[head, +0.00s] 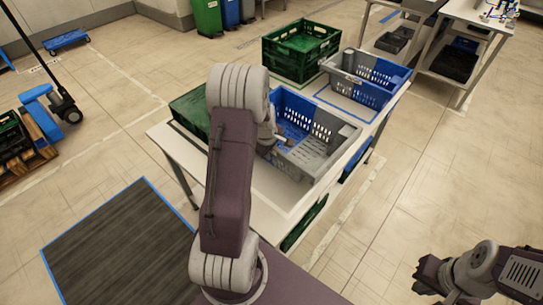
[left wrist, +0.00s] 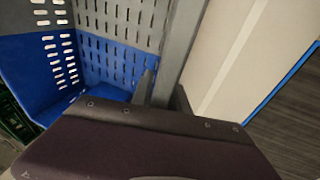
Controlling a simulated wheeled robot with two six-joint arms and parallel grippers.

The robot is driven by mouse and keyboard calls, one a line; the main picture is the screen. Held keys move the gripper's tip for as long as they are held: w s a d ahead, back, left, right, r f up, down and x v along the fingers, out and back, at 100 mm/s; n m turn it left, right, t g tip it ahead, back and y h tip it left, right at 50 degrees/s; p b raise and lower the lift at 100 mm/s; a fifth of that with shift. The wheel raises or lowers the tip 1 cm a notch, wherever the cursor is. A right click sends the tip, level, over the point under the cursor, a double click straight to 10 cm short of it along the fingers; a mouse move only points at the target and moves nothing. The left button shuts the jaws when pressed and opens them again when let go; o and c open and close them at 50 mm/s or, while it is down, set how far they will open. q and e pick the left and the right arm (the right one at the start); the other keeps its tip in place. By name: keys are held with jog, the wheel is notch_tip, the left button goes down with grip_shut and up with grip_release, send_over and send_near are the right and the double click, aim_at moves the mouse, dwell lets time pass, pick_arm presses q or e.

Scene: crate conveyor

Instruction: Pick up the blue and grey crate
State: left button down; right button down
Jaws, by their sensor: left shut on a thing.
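A blue and grey crate (head: 322,152) with slotted walls stands on the white table, partly hidden behind my left arm. My left gripper (head: 276,138) reaches to its near left side. In the left wrist view my left gripper (left wrist: 166,92) has one finger on each side of the crate's grey wall (left wrist: 184,45) and is shut on it. The crate's blue inside shows to the left there. A second blue and grey crate (head: 345,78) stands just behind the first. My right gripper (head: 430,275) hangs at the lower right, away from the crates; its jaw gap is unclear.
The white table (head: 270,195) has a bare strip along its near edge. A green crate (head: 190,108) is left of the held crate, and another green crate (head: 290,62) is behind. A dark mat (head: 120,245) lies on the floor at left. Open floor lies to the right.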

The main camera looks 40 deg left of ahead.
pick_arm(q)
jog(key=w+d+r, duration=0.1)
jog(key=d+r, duration=0.6)
jog(key=d, duration=0.4)
jog(key=shift+w+d+b, duration=0.2)
jog(key=shift+d+b, duration=0.1)
jog(key=shift+b, duration=0.1)
